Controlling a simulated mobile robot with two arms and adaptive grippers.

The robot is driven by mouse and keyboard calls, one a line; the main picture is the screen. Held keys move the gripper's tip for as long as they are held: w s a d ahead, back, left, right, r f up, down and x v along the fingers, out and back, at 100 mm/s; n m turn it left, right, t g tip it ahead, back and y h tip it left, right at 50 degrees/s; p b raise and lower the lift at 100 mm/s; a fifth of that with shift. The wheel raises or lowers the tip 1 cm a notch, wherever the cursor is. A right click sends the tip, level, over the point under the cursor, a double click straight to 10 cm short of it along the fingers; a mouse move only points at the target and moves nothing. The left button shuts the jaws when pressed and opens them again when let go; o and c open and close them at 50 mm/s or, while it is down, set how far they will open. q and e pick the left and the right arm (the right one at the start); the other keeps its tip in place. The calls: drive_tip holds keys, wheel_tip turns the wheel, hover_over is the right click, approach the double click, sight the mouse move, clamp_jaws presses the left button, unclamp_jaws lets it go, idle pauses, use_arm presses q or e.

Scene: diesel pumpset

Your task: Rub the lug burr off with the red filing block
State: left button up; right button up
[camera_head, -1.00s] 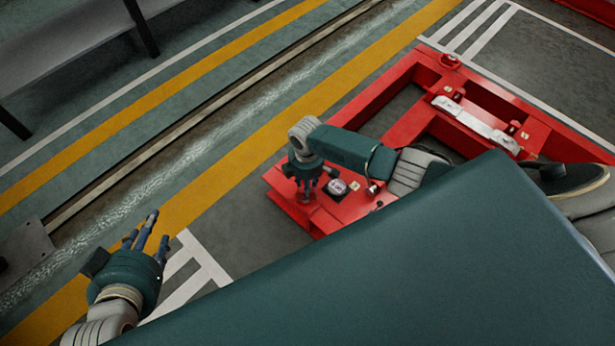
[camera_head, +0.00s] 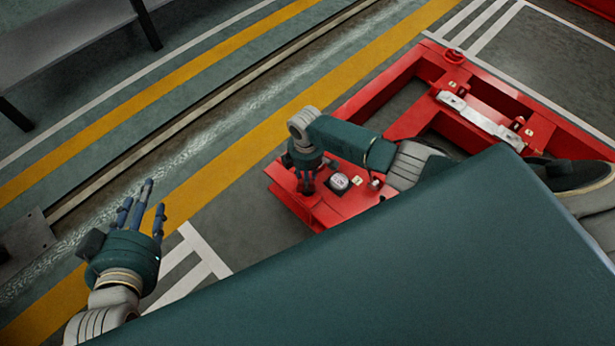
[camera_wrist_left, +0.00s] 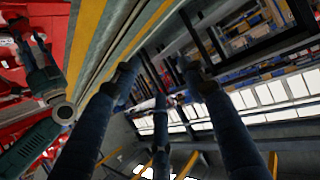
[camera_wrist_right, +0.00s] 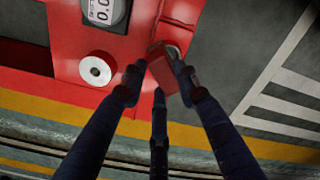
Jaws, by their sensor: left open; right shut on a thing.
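My right gripper (camera_head: 306,184) is shut on the red filing block (camera_wrist_right: 165,72), low over the near left corner of the red frame (camera_head: 350,203). In the right wrist view, the block sits tilted between the fingertips. A small metal part (camera_wrist_right: 174,50), possibly the lug, shows partly behind the block. I cannot tell whether the block touches it. The burr is hidden or too small to make out. In the head view the block is not clear behind the fingers. My left gripper (camera_head: 138,207) is open and empty, off to the left above the floor.
A round gauge (camera_head: 340,182) and a pale round knob (camera_wrist_right: 96,69) stand on the frame beside my right gripper. A silver bar (camera_head: 480,119) lies across the frame farther back. Striped floor (camera_head: 200,160) left of the frame is clear.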

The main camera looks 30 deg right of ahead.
drive_tip(key=shift+w+a, duration=0.15)
drive_tip(key=shift+w, duration=0.15)
drive_tip(key=shift+r, duration=0.15)
drive_tip(key=shift+s+d+p, duration=0.2)
drive_tip(key=shift+s+p, duration=0.2)
drive_tip(key=shift+p, duration=0.05)
drive_tip(key=shift+s+d+f+p, duration=0.15)
drive_tip(key=shift+s+f+p, duration=0.05)
drive_tip(key=shift+s+p, duration=0.2)
drive_tip(key=shift+s+d, duration=0.1)
drive_tip(key=shift+s, duration=0.25)
drive_tip(key=shift+s+d+p, duration=0.1)
drive_tip(key=shift+s+p, duration=0.1)
drive_tip(key=shift+p, duration=0.25)
drive_tip(key=shift+s+r, duration=0.1)
drive_tip(key=shift+s+p, duration=0.1)
drive_tip(key=shift+p, duration=0.3)
use_arm(q)
drive_tip(key=s+a+f+g+y, duration=0.1)
drive_tip(key=s+f+g, duration=0.3)
drive_tip(key=s, duration=0.4)
drive_tip(key=s+a+f+g+y, duration=0.1)
drive_tip(key=s+a+f+g, duration=0.3)
drive_tip(key=s+f, duration=0.2)
drive_tip(key=shift+s+a+f+g, duration=0.2)
drive_tip(key=shift+s+g, duration=0.1)
drive_tip(key=shift+s, duration=0.55)
